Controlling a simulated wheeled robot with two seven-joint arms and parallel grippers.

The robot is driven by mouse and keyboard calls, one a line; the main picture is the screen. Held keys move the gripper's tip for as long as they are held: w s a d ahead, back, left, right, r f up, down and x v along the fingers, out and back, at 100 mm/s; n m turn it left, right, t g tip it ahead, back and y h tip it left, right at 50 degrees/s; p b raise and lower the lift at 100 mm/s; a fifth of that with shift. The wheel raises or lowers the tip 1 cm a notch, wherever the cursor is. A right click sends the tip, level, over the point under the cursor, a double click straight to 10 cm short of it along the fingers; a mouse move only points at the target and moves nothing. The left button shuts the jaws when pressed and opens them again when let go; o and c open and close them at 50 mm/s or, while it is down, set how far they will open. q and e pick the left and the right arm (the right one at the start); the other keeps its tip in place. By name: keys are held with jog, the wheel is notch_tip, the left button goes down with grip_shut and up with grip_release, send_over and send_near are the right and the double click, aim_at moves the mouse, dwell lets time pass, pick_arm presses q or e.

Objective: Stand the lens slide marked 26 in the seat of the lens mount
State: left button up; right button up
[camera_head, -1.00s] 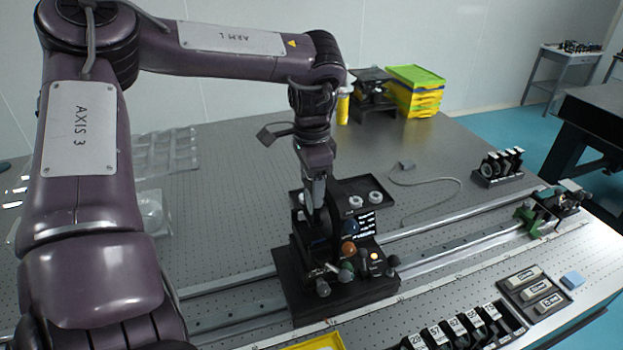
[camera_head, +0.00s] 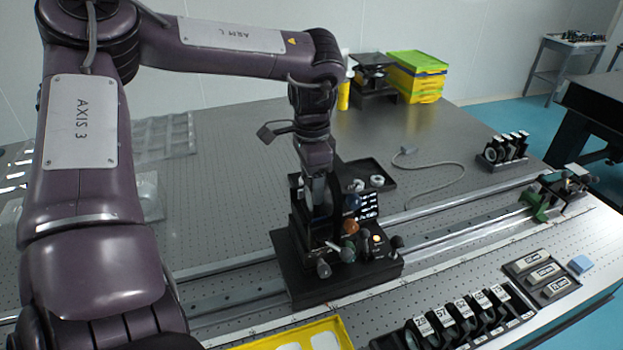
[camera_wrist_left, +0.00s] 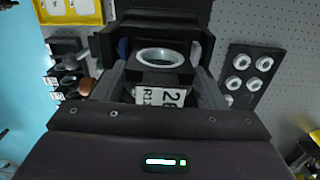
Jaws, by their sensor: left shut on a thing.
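My left gripper (camera_head: 318,195) points down at the black lens mount (camera_head: 300,275) on the rail. It is shut on a lens slide, seen in the left wrist view between the two fingers (camera_wrist_left: 158,92). The slide has a pale ring lens (camera_wrist_left: 162,57) and a white tag (camera_wrist_left: 160,97) whose number starts with 2; its second digit is hard to read. The slide is at the mount's upper part, with black mount walls around it. The fingers and mount hide the seat, so I cannot tell whether the slide touches it. My right gripper is out of view.
A rack of numbered slides (camera_head: 480,335) stands at the front right, beside a yellow tray (camera_head: 345,330). Coloured knobs (camera_head: 350,228) and a small tray with rings (camera_head: 370,172) crowd the mount.

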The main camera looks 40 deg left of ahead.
pick_arm(q)
jog(key=shift+f, duration=0.1)
dwell(0.4)
jog(key=o, duration=1.5)
jog(key=shift+r+p, duration=3)
jog(key=shift+r, duration=2)
